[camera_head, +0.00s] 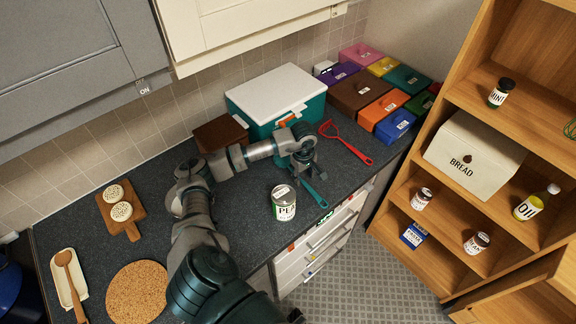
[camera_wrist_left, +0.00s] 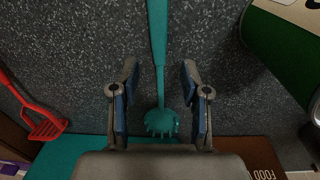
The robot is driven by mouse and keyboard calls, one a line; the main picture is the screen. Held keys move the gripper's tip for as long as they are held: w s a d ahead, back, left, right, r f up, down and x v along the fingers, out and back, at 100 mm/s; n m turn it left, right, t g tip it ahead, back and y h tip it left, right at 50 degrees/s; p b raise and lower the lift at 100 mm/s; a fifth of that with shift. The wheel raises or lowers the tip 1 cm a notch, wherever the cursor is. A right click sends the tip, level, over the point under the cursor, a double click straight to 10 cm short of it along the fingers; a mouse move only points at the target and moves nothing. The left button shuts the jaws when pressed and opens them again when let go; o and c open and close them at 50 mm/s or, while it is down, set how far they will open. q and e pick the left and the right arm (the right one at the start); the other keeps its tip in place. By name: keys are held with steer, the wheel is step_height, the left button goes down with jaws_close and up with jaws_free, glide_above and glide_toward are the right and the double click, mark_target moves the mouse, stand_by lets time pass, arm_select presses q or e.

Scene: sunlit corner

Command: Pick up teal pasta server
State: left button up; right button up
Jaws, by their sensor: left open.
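The teal pasta server (camera_wrist_left: 159,70) lies flat on the dark speckled counter. In the left wrist view its handle runs up out of the picture, and its toothed head (camera_wrist_left: 161,122) lies between the spread fingers of my left gripper (camera_wrist_left: 160,105). In the head view its teal handle (camera_head: 314,194) sticks out below my left gripper (camera_head: 305,169), which hides the head. The fingers are open, one on each side of the server, with gaps to it. My right gripper is not in view.
A labelled can (camera_head: 283,203) stands close by on the counter, left of the server's handle. A red utensil (camera_head: 345,142) lies to the right. A teal cooler with a white lid (camera_head: 275,95) stands behind. Several coloured boxes fill the back right corner.

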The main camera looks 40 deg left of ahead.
mark_target(305, 183)
arm_select(q)
steer(key=f, duration=0.3)
steer(key=shift+w+d, duration=0.1)
steer(key=shift+w, duration=0.1)
jaws_close()
